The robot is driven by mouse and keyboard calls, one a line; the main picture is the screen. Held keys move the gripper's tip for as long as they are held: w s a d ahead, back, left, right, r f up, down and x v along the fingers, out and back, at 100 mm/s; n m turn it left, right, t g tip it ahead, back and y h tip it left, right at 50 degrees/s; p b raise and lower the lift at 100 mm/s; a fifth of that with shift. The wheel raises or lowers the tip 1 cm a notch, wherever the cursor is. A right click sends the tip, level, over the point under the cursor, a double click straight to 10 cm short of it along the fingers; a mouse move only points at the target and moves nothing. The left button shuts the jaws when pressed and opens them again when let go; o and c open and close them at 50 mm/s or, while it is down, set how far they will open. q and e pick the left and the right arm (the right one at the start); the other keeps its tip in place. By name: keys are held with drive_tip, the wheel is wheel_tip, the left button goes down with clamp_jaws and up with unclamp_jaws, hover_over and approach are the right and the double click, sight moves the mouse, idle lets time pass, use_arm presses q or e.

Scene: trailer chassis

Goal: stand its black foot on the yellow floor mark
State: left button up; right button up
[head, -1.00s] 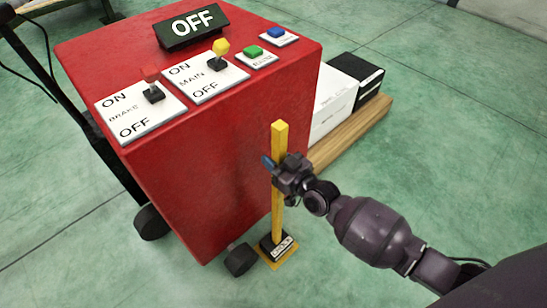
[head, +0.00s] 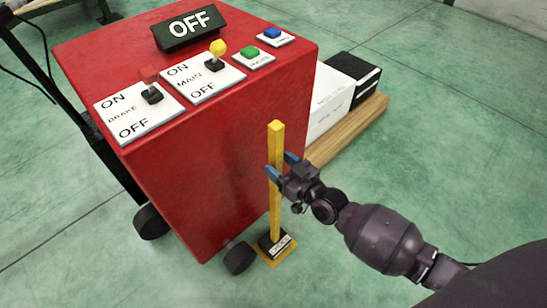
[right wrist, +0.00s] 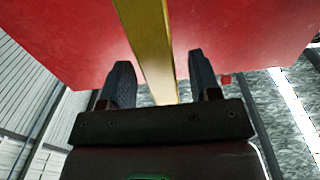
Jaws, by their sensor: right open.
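A yellow post (head: 276,185) stands upright beside the red cabinet, on a black foot (head: 275,246) with a white label. The foot rests on the yellow floor mark (head: 284,258), whose border shows around its front and right sides. My right gripper (head: 281,164) is open at the post's upper half, its blue-tipped fingers apart on either side of it. In the right wrist view the post (right wrist: 150,45) runs between the two spread fingers, with a gap at each side. My left gripper is not in view.
The red cabinet (head: 215,150) on black wheels stands close left of the post. Its top carries a brake switch (head: 150,92), a main switch (head: 216,60), buttons and an OFF sign (head: 190,27). White and black boxes (head: 330,100) sit on a wooden board behind. Green floor is clear at right.

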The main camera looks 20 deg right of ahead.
use_arm(q)
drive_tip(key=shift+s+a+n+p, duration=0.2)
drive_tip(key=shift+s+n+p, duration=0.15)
drive_tip(key=shift+p, duration=0.2)
use_arm(e)
drive_tip(key=v, duration=0.8)
drive_tip(key=shift+s, duration=0.25)
